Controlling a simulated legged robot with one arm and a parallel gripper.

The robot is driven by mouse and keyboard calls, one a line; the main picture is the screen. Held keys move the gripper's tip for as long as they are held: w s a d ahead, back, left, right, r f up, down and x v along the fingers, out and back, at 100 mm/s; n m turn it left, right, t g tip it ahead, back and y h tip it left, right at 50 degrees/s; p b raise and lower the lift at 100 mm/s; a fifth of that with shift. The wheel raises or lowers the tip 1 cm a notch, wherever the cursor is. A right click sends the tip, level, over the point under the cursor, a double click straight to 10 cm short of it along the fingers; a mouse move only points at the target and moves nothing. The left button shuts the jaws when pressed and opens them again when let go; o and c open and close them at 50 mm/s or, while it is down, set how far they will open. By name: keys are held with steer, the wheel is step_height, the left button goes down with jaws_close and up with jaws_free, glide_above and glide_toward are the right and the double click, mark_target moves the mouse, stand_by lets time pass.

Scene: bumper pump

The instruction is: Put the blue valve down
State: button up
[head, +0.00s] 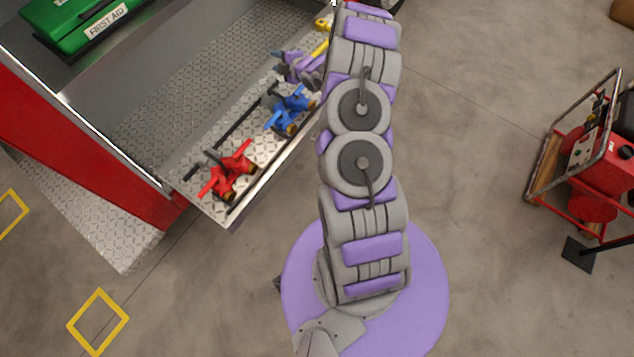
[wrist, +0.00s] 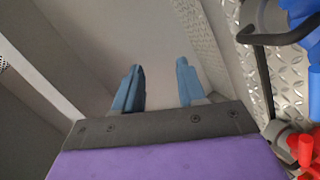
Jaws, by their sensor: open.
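The blue valve (head: 289,108) sits on the metal tread-plate shelf, between the red valve and my gripper. In the wrist view a blue part (wrist: 302,18) shows at the top right edge, cut off by the frame. My gripper (head: 283,66) is over the shelf, just beyond the blue valve in the head view. In the wrist view its two blue-grey fingers (wrist: 160,72) are apart with nothing between them. The gripper is apart from the blue valve there. My arm hides part of the shelf's far right end.
A red valve (head: 229,172) sits at the shelf's near end. A yellow piece (head: 322,27) shows beyond my gripper, partly hidden. A green first aid box (head: 85,22) is at the top left. A red machine in a frame (head: 595,160) stands at right. The floor between is clear.

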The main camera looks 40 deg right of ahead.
steer(key=s+a+r+m+g+h, duration=0.1)
steer(key=s+a+r+m+g, duration=0.3)
steer(key=r, duration=0.4)
steer(key=s+a+r+m+g+h, duration=0.25)
steer(key=s+a+r, duration=0.25)
steer(key=s+r, duration=0.25)
steer(key=s+a+r+m+g, duration=0.2)
steer(key=s+a+r+m, duration=0.1)
steer(key=s, duration=1)
steer(key=s+a+r+m+g+y, duration=0.1)
steer(key=s+a+r+m+g, duration=0.2)
steer(key=s, duration=1.1)
steer(key=s+a+r+m+g, duration=0.3)
steer(key=s+a, duration=0.3)
steer(key=s, duration=0.8)
steer(key=shift+a+r+m, duration=0.35)
steer(key=shift+r+m, duration=0.2)
steer(key=shift+r, duration=0.2)
